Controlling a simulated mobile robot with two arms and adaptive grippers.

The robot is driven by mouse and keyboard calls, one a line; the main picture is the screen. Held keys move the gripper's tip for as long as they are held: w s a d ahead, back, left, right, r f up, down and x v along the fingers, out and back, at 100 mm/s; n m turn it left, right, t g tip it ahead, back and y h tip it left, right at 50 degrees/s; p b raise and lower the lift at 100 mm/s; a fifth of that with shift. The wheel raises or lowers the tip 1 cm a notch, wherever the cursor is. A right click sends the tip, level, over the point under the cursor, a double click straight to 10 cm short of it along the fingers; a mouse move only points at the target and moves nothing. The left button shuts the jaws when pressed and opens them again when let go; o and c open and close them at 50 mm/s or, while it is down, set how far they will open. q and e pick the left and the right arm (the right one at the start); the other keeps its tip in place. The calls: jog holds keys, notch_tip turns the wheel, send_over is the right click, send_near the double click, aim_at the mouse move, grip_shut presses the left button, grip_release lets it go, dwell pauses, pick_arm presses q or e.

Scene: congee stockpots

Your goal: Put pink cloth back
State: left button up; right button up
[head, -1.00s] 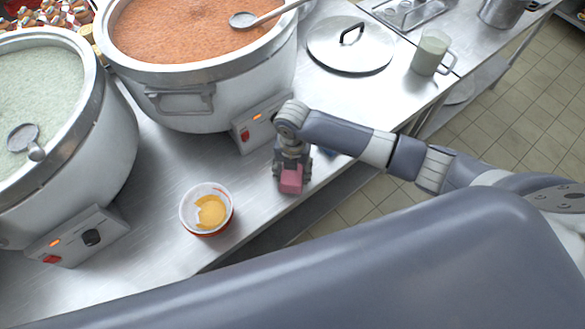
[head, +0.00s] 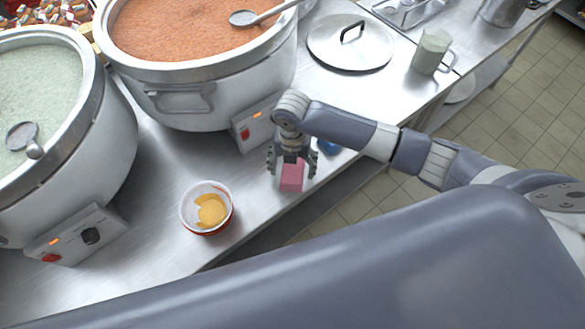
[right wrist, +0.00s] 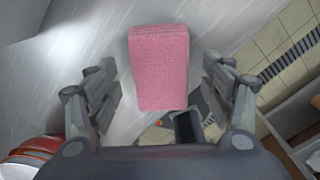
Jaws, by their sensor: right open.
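The pink cloth (head: 291,178) is a small folded block on the metal counter, near its front edge, below the control box of the orange-filled pot. It also shows in the right wrist view (right wrist: 159,66), lying between and beyond the spread fingers. My right gripper (head: 290,172) is open just above the cloth, with a finger on each side; in the right wrist view (right wrist: 160,95) gaps show between both fingers and the cloth. My left gripper is not in view.
A white-and-red bowl (head: 207,208) with yellow content stands left of the cloth. A large orange-filled pot (head: 200,95) and a green-filled pot (head: 115,130) stand behind. A blue object (head: 328,147) lies right of the gripper.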

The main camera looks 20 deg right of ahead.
aim_at(293, 169)
notch_tip(293, 169, up, 10)
jog(key=b, duration=0.1)
jog(key=shift+f, duration=0.15)
dwell(0.5)
